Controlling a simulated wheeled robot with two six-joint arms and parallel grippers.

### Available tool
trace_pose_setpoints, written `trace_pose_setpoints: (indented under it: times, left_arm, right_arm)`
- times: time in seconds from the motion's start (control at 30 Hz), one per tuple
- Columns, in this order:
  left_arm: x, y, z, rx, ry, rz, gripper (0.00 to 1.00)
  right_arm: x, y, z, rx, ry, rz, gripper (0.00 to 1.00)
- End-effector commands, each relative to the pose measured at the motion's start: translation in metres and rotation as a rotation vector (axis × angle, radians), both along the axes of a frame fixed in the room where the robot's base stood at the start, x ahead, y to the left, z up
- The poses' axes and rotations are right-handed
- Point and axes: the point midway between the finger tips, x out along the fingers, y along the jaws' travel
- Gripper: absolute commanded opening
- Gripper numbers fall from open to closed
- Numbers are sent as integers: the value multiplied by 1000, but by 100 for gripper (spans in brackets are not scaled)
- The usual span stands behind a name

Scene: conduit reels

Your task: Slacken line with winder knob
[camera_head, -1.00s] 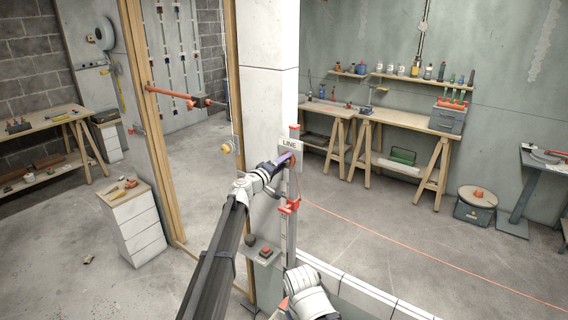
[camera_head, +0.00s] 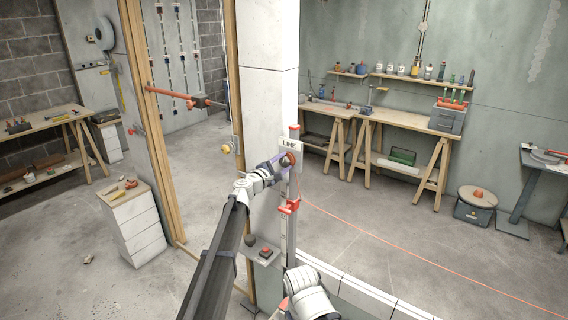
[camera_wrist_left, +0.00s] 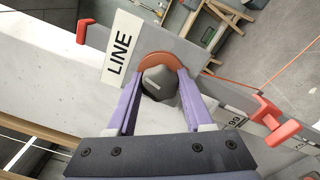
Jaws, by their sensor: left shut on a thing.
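The winder knob (camera_wrist_left: 158,84) is dark grey with an orange-brown collar behind it, beside the white LINE sign (camera_wrist_left: 121,46). In the head view the LINE sign (camera_head: 291,145) is on the upright post with red fittings. My left gripper (camera_wrist_left: 156,90) is shut on the knob, with a purple finger on each side of it. In the head view my left gripper (camera_head: 284,163) largely hides the knob. The thin orange line (camera_head: 400,246) runs from the post to the lower right, sagging slightly. It also shows in the wrist view (camera_wrist_left: 290,62).
A small shelf (camera_head: 262,252) with a red and a dark button-like piece sits low beside the post. A low white-block wall (camera_head: 350,289) runs to the lower right. A white drawer cabinet (camera_head: 135,222) stands left. Workbenches (camera_head: 390,125) line the back wall; the floor between is open.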

Motion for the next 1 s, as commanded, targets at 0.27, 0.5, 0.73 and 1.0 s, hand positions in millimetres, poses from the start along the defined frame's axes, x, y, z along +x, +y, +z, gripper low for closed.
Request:
trace_pose_setpoints:
  times: [0.27,0.5,0.73,1.0]
  left_arm:
    - [0,0,0,-210,153,1,0]
    - [0,1,0,-388,283,0,0]
    - [0,1,0,-531,387,1,0]
    - [0,1,0,-642,468,0,0]
  right_arm:
    - [0,0,1,0,0,0,50]
    - [0,0,2,0,0,0,50]
    - [0,0,3,0,0,0,50]
    - [0,0,4,0,0,0,50]
